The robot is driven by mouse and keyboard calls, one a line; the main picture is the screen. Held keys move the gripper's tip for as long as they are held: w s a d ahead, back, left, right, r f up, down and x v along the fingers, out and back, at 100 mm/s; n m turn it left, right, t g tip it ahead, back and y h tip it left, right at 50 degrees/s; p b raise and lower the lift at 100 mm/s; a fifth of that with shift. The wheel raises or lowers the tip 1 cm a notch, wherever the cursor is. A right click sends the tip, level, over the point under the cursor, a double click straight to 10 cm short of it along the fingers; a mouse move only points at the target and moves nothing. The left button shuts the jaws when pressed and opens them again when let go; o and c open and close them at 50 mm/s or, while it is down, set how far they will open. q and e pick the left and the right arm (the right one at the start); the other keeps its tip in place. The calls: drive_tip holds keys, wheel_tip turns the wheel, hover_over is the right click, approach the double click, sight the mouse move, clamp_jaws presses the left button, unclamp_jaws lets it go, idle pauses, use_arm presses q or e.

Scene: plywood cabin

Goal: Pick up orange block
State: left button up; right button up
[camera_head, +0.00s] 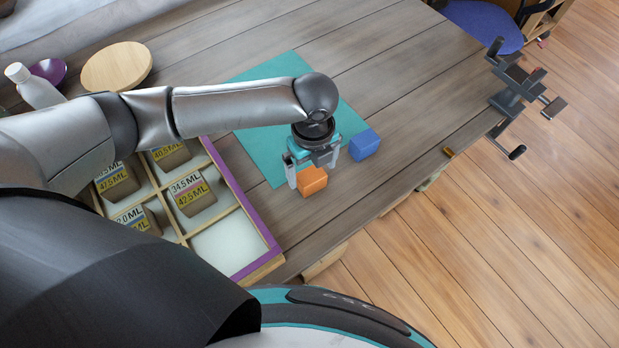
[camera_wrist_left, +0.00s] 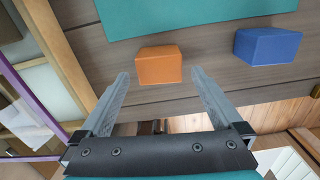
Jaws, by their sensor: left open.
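The orange block (camera_head: 311,181) sits on the wooden table near the corner of a teal mat, and it also shows in the left wrist view (camera_wrist_left: 159,65). My left gripper (camera_head: 312,176) is open above the table at the orange block. In the left wrist view its two fingers (camera_wrist_left: 161,82) point towards the block, one to each side, with the block just beyond the tips. Whether the fingers are level with the block I cannot tell. My right gripper is in neither view.
A blue block (camera_head: 364,145) stands to the right of the gripper. The teal mat (camera_head: 262,151) lies behind. A divided wooden tray (camera_head: 240,200) with labelled items is at left. A clamp-like tool (camera_head: 515,90) is at the table's right edge. The table's upper right is clear.

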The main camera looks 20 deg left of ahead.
sight(311, 175)
use_arm(q)
drive_tip(key=shift+f, duration=0.2)
wheel_tip(311, 175, down, 4)
drive_tip(key=shift+w+a+r+b, duration=0.1)
drive_tip(key=shift+b, duration=0.45)
drive_tip(key=shift+f, duration=0.5)
drive_tip(key=c, duration=1.3)
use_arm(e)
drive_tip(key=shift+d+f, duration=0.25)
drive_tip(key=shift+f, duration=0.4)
use_arm(q)
drive_tip(key=shift+r, duration=0.1)
drive_tip(key=shift+r, duration=0.4)
wheel_tip(311, 175, up, 19)
drive_tip(key=p, duration=0.4)
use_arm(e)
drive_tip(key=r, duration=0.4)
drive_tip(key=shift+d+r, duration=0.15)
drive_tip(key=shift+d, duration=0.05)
